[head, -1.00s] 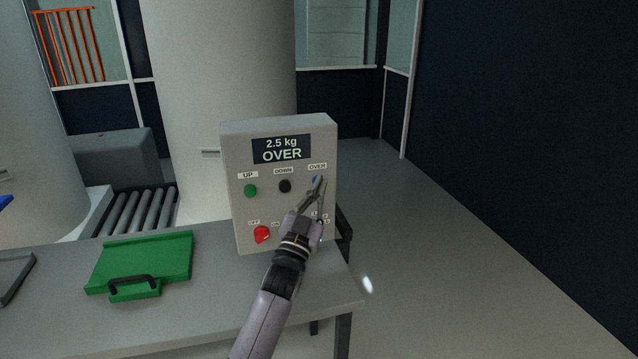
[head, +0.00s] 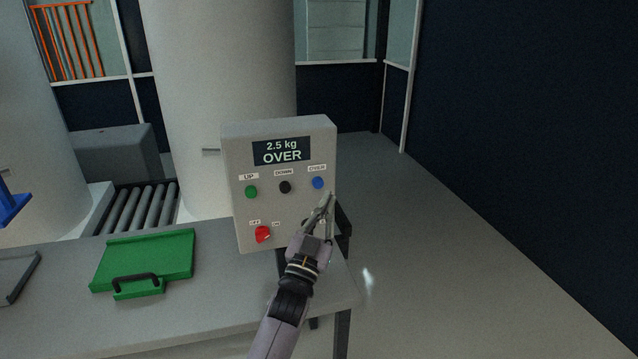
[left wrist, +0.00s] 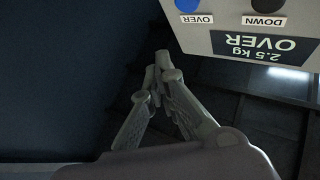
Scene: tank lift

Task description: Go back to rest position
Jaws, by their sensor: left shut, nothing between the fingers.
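My left gripper (head: 328,202) is shut and empty in the head view. It is at the lower right of the grey control box (head: 237,160), in front of its right edge, and hides part of the lower right of its face. The box display (head: 282,151) reads "2.5 kg OVER". The blue OVER button (head: 318,183) shows uncovered just above the fingertips. In the left wrist view the gripper (left wrist: 165,65) points past the upside-down box face (left wrist: 230,22), with its fingers together. My right gripper is not in view.
The box stands on a grey table (head: 220,318) with a green tray-like piece with a black handle (head: 140,270) to its left. A roller conveyor (head: 140,210) and large pale tanks (head: 220,90) stand behind. Open floor (head: 450,260) lies to the right.

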